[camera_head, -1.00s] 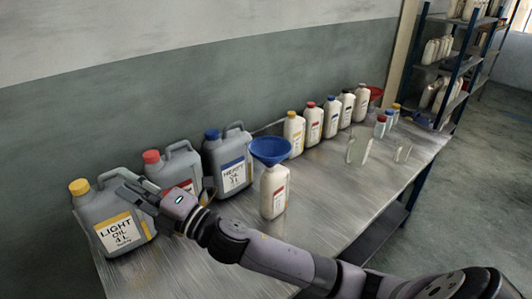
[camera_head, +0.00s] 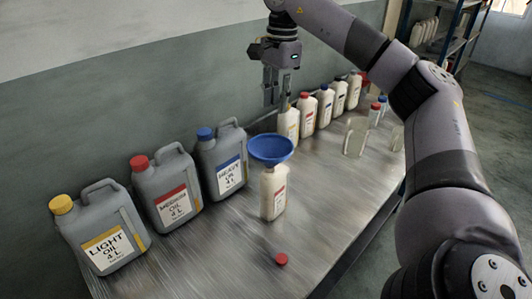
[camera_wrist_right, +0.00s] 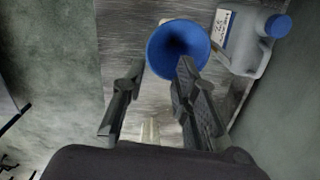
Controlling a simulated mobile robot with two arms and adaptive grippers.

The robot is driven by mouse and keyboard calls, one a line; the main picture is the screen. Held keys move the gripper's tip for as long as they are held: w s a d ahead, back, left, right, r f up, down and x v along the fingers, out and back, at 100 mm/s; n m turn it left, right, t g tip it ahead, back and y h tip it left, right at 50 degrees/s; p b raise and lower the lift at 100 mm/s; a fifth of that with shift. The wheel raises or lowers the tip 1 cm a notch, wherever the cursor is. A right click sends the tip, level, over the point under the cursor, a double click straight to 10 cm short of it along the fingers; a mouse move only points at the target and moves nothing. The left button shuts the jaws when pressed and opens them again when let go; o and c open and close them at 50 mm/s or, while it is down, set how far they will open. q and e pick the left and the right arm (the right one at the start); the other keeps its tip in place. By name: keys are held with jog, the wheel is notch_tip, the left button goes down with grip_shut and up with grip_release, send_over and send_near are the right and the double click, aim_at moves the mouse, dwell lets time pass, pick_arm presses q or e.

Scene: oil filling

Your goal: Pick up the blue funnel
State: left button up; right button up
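The blue funnel (camera_head: 271,149) sits in the mouth of a white bottle (camera_head: 272,190) with a red label, standing on the metal table. My right gripper (camera_head: 277,98) points down above and just behind the funnel, apart from it. In the right wrist view, my right gripper (camera_wrist_right: 160,66) is open and empty. There the funnel (camera_wrist_right: 178,49) appears beyond the fingertips, with the right finger overlapping its near rim. My left gripper is not in view.
Light oil (camera_head: 99,236), medium oil (camera_head: 168,188) and heavy oil (camera_head: 222,163) cans stand along the wall side. Several small capped bottles (camera_head: 325,108) and a glass container (camera_head: 355,138) stand farther back. A red cap (camera_head: 281,259) lies on the bare front table (camera_head: 215,265).

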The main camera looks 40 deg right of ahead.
aim_at(285, 153)
jog(key=f+b, duration=0.1)
jog(key=f, duration=0.2)
jog(key=s+d+f+b, duration=0.1)
jog(key=f, duration=0.2)
jog(key=d+f+b, duration=0.1)
jog(key=f+b, duration=0.1)
jog(key=f, duration=0.1)
jog(key=shift+s+f, duration=0.15)
jog(key=shift+f+p, duration=0.3)
jog(key=shift+f, duration=0.6)
jog(key=shift+f+p, duration=0.35)
jog(key=f, duration=0.1)
jog(key=f+p, duration=0.1)
jog(key=f, duration=0.1)
jog(key=shift+d+f, duration=0.2)
jog(key=shift+f, duration=0.6)
grip_shut()
